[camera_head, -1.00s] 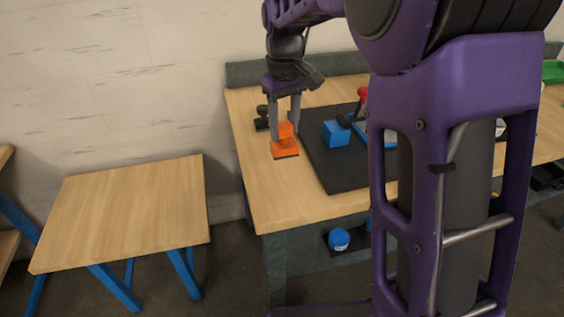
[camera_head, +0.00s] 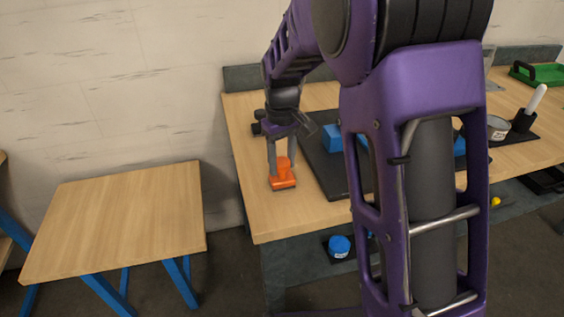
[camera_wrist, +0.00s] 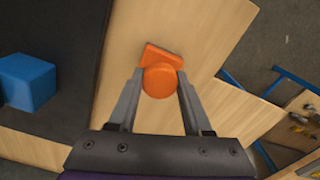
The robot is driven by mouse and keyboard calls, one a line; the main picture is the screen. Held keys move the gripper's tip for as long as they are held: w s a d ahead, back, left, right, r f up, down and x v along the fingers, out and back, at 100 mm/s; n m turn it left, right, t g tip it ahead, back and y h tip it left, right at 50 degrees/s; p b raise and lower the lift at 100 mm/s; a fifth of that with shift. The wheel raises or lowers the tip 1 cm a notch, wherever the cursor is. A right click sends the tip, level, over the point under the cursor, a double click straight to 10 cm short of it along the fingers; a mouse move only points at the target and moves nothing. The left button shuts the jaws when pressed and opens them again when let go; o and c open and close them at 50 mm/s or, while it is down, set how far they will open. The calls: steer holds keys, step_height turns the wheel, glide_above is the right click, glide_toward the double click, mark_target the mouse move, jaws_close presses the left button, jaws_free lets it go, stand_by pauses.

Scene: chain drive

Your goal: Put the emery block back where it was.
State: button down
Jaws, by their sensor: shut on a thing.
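The orange emery block (camera_head: 282,180), with a round knob on top, is at the left part of the workbench (camera_head: 262,222), left of the dark mat. My gripper (camera_head: 282,163) points down over it, shut on its knob. In the wrist view the orange block (camera_wrist: 160,78) shows between the two fingertips (camera_wrist: 159,82). The block is at or just above the bench top; I cannot tell whether it touches.
A dark mat (camera_head: 335,185) with a blue block (camera_head: 332,137) lies right of the emery block. A small black object (camera_head: 259,124) stands behind it. A green tray (camera_head: 537,73) is at the far right. A lower wooden table (camera_head: 115,220) stands left, across a gap.

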mark_target(282, 161)
steer(key=shift+c, duration=1.7)
jaws_free()
steer(key=shift+f, duration=0.1)
step_height(282, 161, up, 12)
steer(key=p, duration=0.2)
steer(key=shift+r, duration=0.2)
